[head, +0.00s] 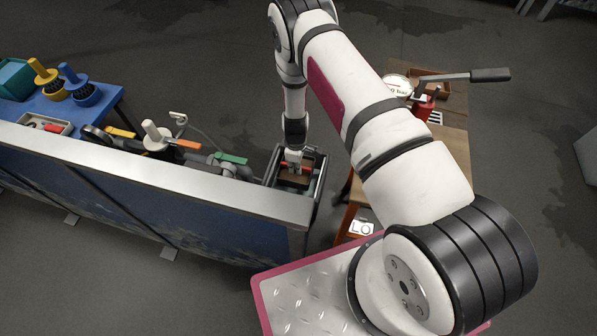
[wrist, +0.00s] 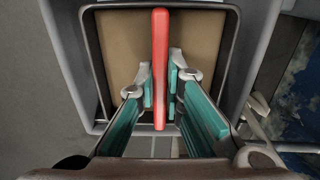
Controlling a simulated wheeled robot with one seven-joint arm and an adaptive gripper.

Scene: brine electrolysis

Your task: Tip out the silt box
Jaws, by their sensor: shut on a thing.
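The silt box (wrist: 88,55) has a dark rim and brown silt (wrist: 120,45) inside, with a red handle bar (wrist: 160,35) across its top. In the head view the silt box (head: 292,179) shows small, within a dark open frame (head: 318,185) at the end of the blue-sided trough. My gripper (wrist: 161,85) has teal finger pads on both sides of the red handle and is shut on it. In the head view my gripper (head: 292,160) points down at the box. The box looks level; I cannot tell whether it is raised off its supports.
A long trough wall (head: 150,165) with a metal top edge runs left. Pipes and coloured levers lie behind it. A blue table (head: 105,98) holds brushes. A wooden bench (head: 450,145) stands close right, with a lever-armed device. Open floor lies behind the frame.

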